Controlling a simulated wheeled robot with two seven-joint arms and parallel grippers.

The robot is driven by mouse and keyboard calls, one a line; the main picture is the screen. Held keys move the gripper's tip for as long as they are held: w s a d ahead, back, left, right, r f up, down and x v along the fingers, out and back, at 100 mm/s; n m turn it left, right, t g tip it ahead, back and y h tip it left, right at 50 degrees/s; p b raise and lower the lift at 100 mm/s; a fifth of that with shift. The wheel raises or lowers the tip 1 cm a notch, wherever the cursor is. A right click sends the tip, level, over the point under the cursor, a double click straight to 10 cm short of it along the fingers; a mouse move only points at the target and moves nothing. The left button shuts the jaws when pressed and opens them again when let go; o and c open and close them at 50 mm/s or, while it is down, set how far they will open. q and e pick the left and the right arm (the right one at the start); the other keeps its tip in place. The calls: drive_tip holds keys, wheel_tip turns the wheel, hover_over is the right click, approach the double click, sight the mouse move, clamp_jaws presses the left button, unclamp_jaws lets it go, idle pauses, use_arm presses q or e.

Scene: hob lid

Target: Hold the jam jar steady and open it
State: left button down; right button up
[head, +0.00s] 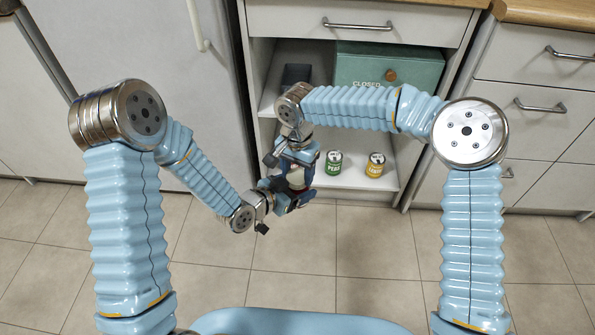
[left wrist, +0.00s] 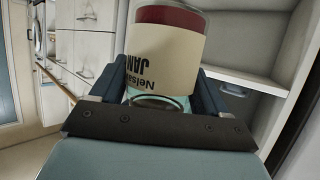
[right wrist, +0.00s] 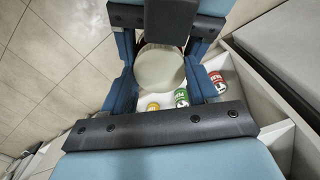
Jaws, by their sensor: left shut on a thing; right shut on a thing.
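The jam jar (head: 297,179) is held between my two grippers, in front of the open cupboard. In the left wrist view the jar (left wrist: 162,57) shows a cream label with upside-down lettering and dark red contents. My left gripper (head: 284,194) is shut on its body, a blue finger on each side. My right gripper (head: 299,158) is above it, and in the right wrist view its fingers flank the round cream lid (right wrist: 160,70). It is shut on the lid. The fingers hide much of the jar, and I cannot tell whether the lid is seated or loose.
In the cupboard, a green can (head: 333,163) and a yellow can (head: 375,165) stand on the lower shelf (head: 350,184). A green box (head: 385,68) and a dark object (head: 297,75) are on the upper shelf. The tiled floor (head: 370,255) is clear.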

drive_tip(key=n, duration=0.2)
drive_tip(key=shift+n, duration=0.4)
drive_tip(key=o, duration=1.2)
drive_tip(key=shift+c, duration=0.2)
